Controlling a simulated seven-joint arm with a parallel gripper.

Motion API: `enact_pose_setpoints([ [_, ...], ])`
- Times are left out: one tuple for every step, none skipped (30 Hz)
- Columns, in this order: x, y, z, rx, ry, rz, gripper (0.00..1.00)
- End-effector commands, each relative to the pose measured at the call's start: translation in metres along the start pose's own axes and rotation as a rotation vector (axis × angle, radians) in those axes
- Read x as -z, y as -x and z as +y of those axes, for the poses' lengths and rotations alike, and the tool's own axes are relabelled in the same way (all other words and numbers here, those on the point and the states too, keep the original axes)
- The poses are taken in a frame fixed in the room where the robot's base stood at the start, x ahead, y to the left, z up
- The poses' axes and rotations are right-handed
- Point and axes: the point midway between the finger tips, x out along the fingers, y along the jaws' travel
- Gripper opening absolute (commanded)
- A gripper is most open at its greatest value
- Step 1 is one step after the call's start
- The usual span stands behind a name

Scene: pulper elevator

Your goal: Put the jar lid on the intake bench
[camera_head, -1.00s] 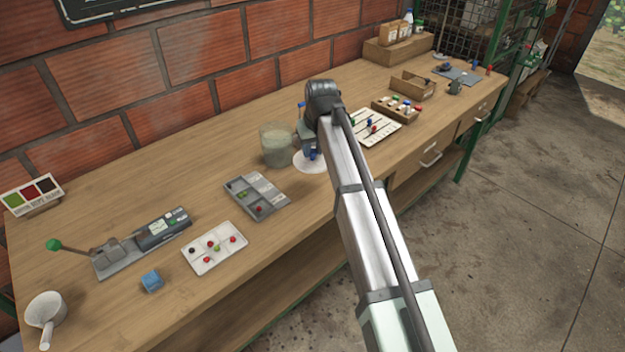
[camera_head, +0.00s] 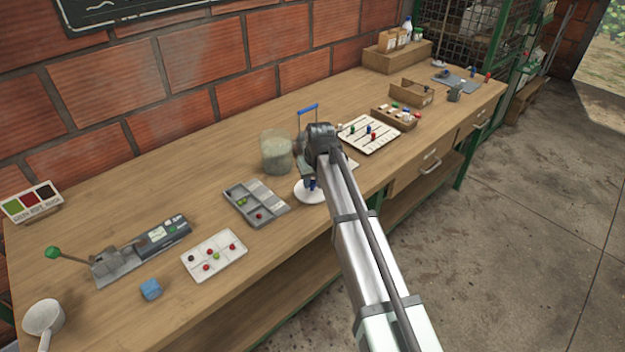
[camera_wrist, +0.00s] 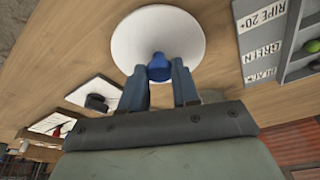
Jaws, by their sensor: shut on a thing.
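The jar lid (camera_wrist: 157,32) is a round white disc with a blue knob (camera_wrist: 159,68). My gripper (camera_wrist: 159,84) is shut on the blue knob in the wrist view. In the head view the lid (camera_head: 309,192) shows at the front edge of the wooden bench (camera_head: 130,185), beside the cloudy glass jar (camera_head: 277,153), and my gripper (camera_head: 311,183) is partly hidden behind my arm. I cannot tell whether the lid touches the bench top or hangs just above it.
Right of my arm are a white slotted board (camera_head: 366,135) and wooden boxes (camera_head: 411,92).

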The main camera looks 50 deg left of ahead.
Motion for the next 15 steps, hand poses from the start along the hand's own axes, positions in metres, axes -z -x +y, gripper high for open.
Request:
enact_pose_setpoints([
  [0.0001,0.0000,0.0000,0.000,0.000,0.000,0.00],
  [-0.0001,-0.0002,0.0000,0.000,0.000,0.000,0.00],
  [-0.0003,-0.0009,0.0000,0.000,0.000,0.000,0.00],
  [-0.0005,-0.0016,0.0000,0.000,0.000,-0.001,0.00],
  [-0.0007,-0.0023,0.0000,0.000,0.000,-0.001,0.00],
  [-0.0009,-0.0029,0.0000,0.000,0.000,-0.001,0.31],
  [-0.0008,-0.0026,0.0000,0.000,0.000,-0.001,0.34],
  [-0.0007,-0.0025,0.0000,0.000,0.000,-0.001,0.37],
  [-0.0008,-0.0025,0.0000,0.000,0.000,-0.001,0.41],
  [-0.0008,-0.0025,0.0000,0.000,0.000,-0.001,0.44],
  [-0.0008,-0.0025,0.0000,0.000,0.000,-0.001,0.47],
  [-0.0008,-0.0025,0.0000,0.000,0.000,-0.001,0.50],
  [-0.0008,-0.0025,0.0000,0.000,0.000,-0.001,0.53],
  [-0.0008,-0.0025,0.0000,0.000,0.000,-0.001,0.56],
  [-0.0008,-0.0025,0.0000,0.000,0.000,-0.001,0.56],
])
